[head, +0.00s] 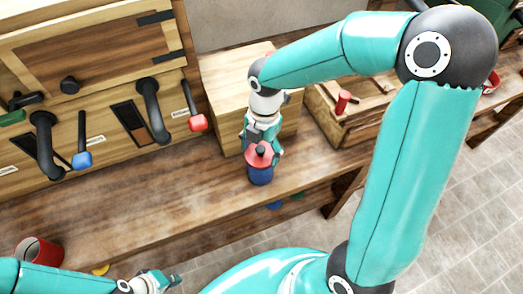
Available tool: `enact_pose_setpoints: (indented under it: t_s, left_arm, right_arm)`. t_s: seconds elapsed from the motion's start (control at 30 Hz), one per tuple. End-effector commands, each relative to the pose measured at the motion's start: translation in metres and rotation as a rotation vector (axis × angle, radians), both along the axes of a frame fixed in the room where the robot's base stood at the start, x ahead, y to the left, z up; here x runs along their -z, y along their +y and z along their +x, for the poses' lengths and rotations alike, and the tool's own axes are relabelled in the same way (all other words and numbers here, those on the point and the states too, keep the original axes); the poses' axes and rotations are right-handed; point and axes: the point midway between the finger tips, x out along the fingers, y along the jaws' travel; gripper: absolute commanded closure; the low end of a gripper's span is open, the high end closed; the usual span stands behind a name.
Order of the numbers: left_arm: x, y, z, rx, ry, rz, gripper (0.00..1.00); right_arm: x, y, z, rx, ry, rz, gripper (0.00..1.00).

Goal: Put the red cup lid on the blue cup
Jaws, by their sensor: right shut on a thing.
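The blue cup (261,176) stands on the wooden bench near its front edge. The red cup lid (254,160), with a dark knob, is at the top of the blue cup. From this angle I cannot tell whether it is fully seated or slightly above the rim. My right gripper (263,150) points down and is shut on the lid, partly hiding it. My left gripper (164,281) is low in front of the bench, away from the cup, with nothing visible in it. Its finger opening is too small to judge.
A red container (38,252) stands at the bench's left end. A wooden box (232,95) is close behind the cup. A wooden panel with black handles and red (198,123) and blue (82,160) levers stands at back left. The bench left of the cup is clear.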

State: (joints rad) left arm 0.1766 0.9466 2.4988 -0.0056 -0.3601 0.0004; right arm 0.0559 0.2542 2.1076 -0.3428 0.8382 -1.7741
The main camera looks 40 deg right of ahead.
Motion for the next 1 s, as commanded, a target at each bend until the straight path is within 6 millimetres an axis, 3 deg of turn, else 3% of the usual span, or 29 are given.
enact_pose_setpoints:
  t_s: [0.1, 0.63, 0.67, 0.7, 0.8, 1.0]
  left_arm:
    - [0.0, 0.0, 0.0, 0.0, 0.0, 0.0, 1.0]
    - [0.007, 0.0, 0.0, 0.0, 0.0, 0.0, 1.0]
    - [0.007, 0.0, 0.0, 0.0, 0.0, 0.0, 1.0]
    - [0.006, 0.0, 0.0, 0.0, 0.0, 0.0, 1.0]
    - [0.006, 0.0, 0.0, 0.0, 0.0, 0.0, 1.0]
    - [0.006, 0.0, 0.0, 0.0, 0.0, 0.0, 1.0]
  right_arm:
    - [0.011, 0.0, 0.0, 0.001, 0.001, 0.001, 0.61]
    - [0.02, 0.0, 0.0, 0.0, 0.0, 0.001, 0.61]
    - [0.02, 0.0, 0.0, 0.0, 0.0, 0.0, 0.19]
    - [0.019, 0.0, 0.0, 0.0, 0.0, 0.0, 0.13]
    - [0.019, 0.0, 0.0, 0.0, 0.0, 0.0, 0.0]
    - [0.019, 0.0, 0.0, 0.0, 0.0, 0.0, 0.0]
